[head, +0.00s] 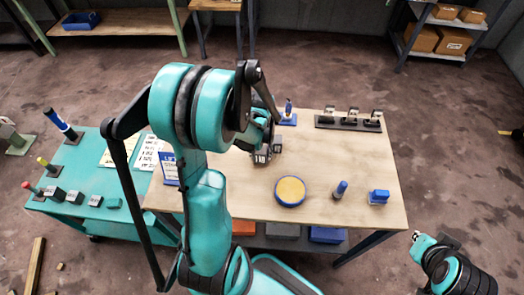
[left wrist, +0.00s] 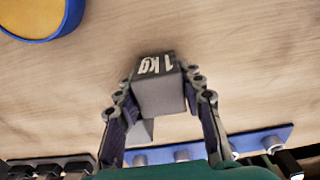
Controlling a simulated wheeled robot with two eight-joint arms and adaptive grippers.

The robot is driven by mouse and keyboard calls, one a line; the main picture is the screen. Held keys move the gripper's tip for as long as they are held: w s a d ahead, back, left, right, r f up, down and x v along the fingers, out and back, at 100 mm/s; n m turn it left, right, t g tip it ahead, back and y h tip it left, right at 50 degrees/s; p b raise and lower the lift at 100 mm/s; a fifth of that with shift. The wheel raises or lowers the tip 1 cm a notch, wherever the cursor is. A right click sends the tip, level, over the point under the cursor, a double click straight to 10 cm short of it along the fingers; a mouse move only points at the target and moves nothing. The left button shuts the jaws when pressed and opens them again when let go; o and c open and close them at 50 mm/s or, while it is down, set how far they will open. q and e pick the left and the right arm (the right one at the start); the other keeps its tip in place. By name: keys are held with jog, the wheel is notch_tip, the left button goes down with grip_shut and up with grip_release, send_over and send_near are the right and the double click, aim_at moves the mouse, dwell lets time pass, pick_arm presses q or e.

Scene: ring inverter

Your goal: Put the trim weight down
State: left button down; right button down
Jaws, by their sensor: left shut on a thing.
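The trim weight (left wrist: 160,92) is a small grey block with a dark face marked "1 kg" in white. It sits between the two fingers of my left gripper (left wrist: 162,103), which is shut on it. In the head view my left gripper (head: 264,150) is over the wooden table, behind the round yellow-topped blue pad (head: 290,191). The weight is small and partly covered by the fingers there. I cannot tell whether it touches the tabletop. My right gripper (head: 424,243) is off the table's right front corner, and its fingers are not clear.
A blue block (head: 379,197) and a blue-handled peg (head: 340,188) stand right of the pad. A dark rack (head: 348,123) and a blue stand (head: 287,119) are at the table's back. A teal bench (head: 90,221) with several small blocks adjoins at left.

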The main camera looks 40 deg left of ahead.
pick_arm(q)
jog(key=shift+f, duration=0.7)
jog(key=c, duration=1.4)
grip_release()
jog(key=shift+f, duration=0.15)
jog(key=o, duration=0.4)
jog(key=shift+o, duration=0.2)
